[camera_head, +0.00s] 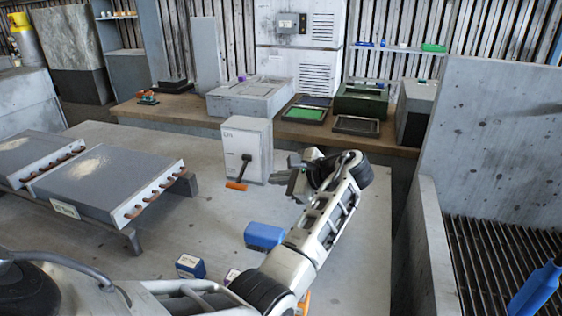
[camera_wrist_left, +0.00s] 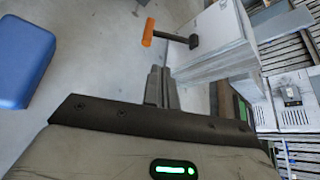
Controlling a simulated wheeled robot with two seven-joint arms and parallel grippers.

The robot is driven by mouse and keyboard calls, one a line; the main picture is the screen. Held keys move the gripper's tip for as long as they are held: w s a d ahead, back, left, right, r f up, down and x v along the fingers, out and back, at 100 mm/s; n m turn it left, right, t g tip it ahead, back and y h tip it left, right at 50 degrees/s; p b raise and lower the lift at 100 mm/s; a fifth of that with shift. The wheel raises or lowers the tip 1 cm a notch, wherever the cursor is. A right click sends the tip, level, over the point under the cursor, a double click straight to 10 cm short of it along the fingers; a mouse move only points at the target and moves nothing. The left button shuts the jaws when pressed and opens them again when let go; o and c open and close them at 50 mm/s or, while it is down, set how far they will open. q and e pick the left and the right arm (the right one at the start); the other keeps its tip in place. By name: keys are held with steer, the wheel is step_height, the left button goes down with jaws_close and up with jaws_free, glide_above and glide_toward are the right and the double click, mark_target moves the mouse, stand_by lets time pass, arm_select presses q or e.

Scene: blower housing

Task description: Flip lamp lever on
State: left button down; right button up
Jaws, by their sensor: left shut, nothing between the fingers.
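The lamp lever is a dark arm with an orange grip (camera_head: 237,185) on the front of a pale grey box (camera_head: 252,135). In the head view the lever hangs downward, with its grip low in front of the box. In the left wrist view the orange grip (camera_wrist_left: 148,32) and dark shaft stick out from the box (camera_wrist_left: 222,35). My left gripper (camera_head: 292,163) is just right of the box in the head view. In the wrist view its fingers (camera_wrist_left: 161,75) are shut and empty, apart from the lever. My right gripper is not in view.
A blue block (camera_head: 264,235) and a small blue-and-white box (camera_head: 190,266) lie on the grey table near my left arm. Large finned grey units (camera_head: 105,182) stand at left. Behind is a wooden bench (camera_head: 170,108) with trays. A grey wall (camera_head: 500,150) stands at right.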

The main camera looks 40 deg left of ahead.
mark_target(242, 173)
arm_select(q)
steer(key=shift+w+r, duration=0.1)
steer(key=shift+w, duration=0.2)
steer(key=shift+s+r, duration=0.1)
steer(key=shift+s, duration=0.25)
steer(key=shift+a, duration=0.3)
steer(key=x, duration=0.8)
steer(key=shift+p, duration=0.3)
steer(key=shift+x, duration=0.8)
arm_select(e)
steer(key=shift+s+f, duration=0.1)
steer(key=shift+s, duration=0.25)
arm_select(q)
steer(key=shift+w, duration=0.1)
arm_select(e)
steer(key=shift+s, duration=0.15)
